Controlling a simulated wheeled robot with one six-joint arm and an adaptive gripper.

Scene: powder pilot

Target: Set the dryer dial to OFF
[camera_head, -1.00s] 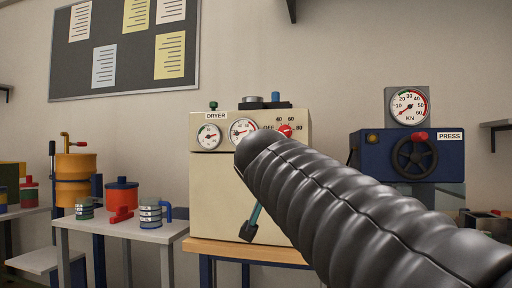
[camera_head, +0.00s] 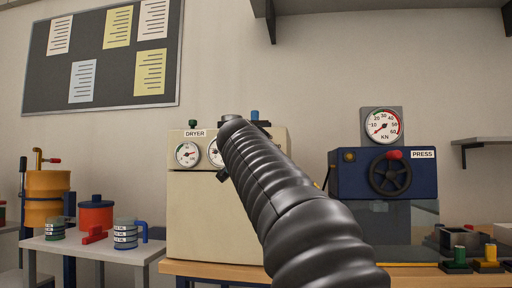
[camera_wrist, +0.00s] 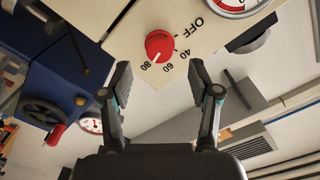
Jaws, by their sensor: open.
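The dryer (camera_head: 212,225) is a cream box labelled DRYER, left of centre in the head view. Its red dial (camera_wrist: 159,44) shows in the wrist view, on the cream panel marked OFF, 40, 60 and 80. The dial's white pointer line appears turned toward the 80 mark, away from OFF. My gripper (camera_wrist: 161,84) is open and empty, its two fingers spread below the dial in the wrist view and apart from it. In the head view my arm covers the dial and most of the gripper.
A blue press (camera_head: 352,174) with a black handwheel (camera_head: 390,173) stands right of the dryer. A side table (camera_head: 90,246) at left holds a red pot (camera_head: 95,217) and tins. A shelf (camera_head: 385,6) hangs above. The wall between noticeboard and shelf is bare.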

